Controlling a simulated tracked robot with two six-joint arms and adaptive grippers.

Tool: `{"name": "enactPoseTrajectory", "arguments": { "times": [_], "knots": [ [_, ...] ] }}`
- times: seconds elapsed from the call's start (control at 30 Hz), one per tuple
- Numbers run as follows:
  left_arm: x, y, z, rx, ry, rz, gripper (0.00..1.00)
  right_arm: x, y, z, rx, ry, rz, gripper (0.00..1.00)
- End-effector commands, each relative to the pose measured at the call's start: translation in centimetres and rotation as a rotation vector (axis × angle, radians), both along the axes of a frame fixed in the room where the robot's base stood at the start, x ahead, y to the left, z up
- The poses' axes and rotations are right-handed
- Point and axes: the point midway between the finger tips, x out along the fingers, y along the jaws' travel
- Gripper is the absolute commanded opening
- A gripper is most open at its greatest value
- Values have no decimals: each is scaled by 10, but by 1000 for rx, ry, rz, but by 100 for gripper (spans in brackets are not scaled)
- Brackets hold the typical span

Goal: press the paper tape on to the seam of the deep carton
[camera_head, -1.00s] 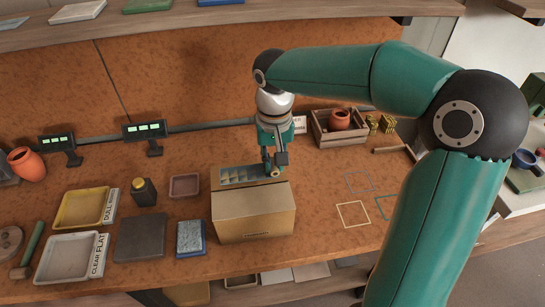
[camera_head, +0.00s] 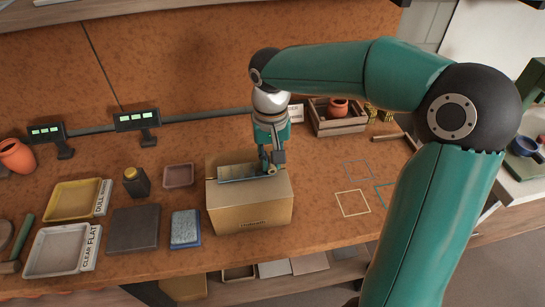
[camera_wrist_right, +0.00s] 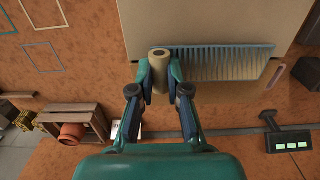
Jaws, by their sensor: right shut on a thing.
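The deep carton (camera_head: 250,211) is a brown box near the front of the bench. A bluish slatted strip (camera_head: 232,173) lies along its top; in the wrist view this strip (camera_wrist_right: 225,63) looks like a comb beside the carton's plain face (camera_wrist_right: 215,22). My right gripper (camera_head: 270,169) is over the carton's top, at the right end of the strip. In the wrist view its fingers (camera_wrist_right: 161,75) are shut on a beige roll, the paper tape (camera_wrist_right: 161,64). I cannot tell whether the roll touches the carton. The seam itself is not clear. My left gripper is out of view.
A blue sponge-like block (camera_head: 186,229), a grey slab (camera_head: 134,229) and two trays, yellow (camera_head: 75,199) and pale (camera_head: 62,250), lie left of the carton. A wooden crate (camera_head: 338,123) with a pot stands behind right. Bench with outlined squares (camera_head: 353,203) is clear at right.

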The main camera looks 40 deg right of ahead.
Motion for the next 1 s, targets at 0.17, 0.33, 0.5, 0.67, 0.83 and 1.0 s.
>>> {"name": "enactPoseTrajectory", "arguments": {
  "times": [0.17, 0.33, 0.5, 0.67, 0.83, 1.0],
  "knots": [
    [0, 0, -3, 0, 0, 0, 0, 0, 0, -3, 0, 0, 1, 2],
    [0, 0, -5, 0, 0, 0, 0, 0, 0, -6, 0, 0, 1, 2],
    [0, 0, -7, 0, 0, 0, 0, 0, 1, -9, 0, 0, 1, 2],
    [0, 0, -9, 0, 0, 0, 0, 0, 1, -11, 0, 0, 2, 2],
    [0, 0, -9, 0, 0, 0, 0, 0, 1, -11, 1, 1, 2, 2],
    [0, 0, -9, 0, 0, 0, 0, 0, 1, -12, 0, 2, 2, 2]
  ]
}}
